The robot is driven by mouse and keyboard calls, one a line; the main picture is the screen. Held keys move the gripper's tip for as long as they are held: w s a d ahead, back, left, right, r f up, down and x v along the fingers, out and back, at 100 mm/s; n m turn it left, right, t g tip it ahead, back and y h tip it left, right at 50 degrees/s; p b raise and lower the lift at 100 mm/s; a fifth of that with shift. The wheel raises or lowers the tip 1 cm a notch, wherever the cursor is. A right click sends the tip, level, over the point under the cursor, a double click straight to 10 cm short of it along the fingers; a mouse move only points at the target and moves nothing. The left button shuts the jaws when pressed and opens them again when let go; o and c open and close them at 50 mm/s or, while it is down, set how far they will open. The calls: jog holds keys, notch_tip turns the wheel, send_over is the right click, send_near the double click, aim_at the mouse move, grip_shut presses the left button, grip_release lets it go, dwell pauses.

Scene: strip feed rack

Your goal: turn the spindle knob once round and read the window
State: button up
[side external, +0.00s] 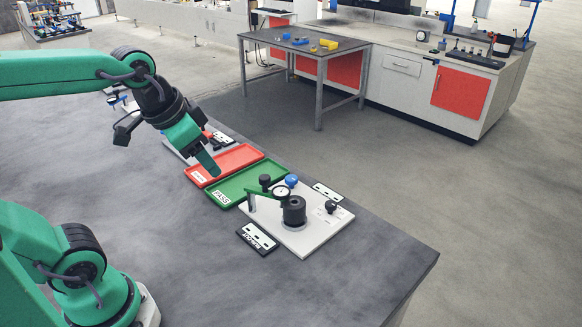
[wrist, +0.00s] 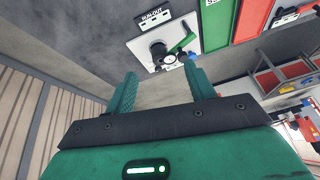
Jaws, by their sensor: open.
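A white fixture plate (side external: 305,243) sits near the table's right edge. It carries a black cylinder (side external: 294,211), a round dial (side external: 283,191) on a green arm (side external: 262,197), a blue knob (side external: 291,180), a black knob (side external: 265,181) and a small dark knob (side external: 330,206). I cannot tell which is the spindle knob, and no readable window shows. My gripper (side external: 214,172) is above the trays, left of the fixture and apart from it. In the wrist view my gripper (wrist: 161,68) is open and empty, with the fixture plate (wrist: 141,45) beyond its fingers.
A green tray (side external: 222,199) marked PASS and a red tray (side external: 192,179) lie left of the fixture. A black RUN-OUT label (side external: 257,238) lies at its front, another label plate (side external: 328,192) behind. Another fixture (side external: 177,151) stands farther back. The table's front is clear.

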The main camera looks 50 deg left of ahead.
jog(key=w+a+m+g, duration=0.1)
jog(key=w+m, duration=0.3)
jog(key=w, duration=0.4)
jog(key=m+g, duration=0.4)
jog(key=m, duration=0.8)
send_over(291, 178)
notch_tip(291, 178, down, 15)
jog(key=shift+r, duration=0.15)
jog(key=shift+f, duration=0.25)
jog(key=shift+f, duration=3.9)
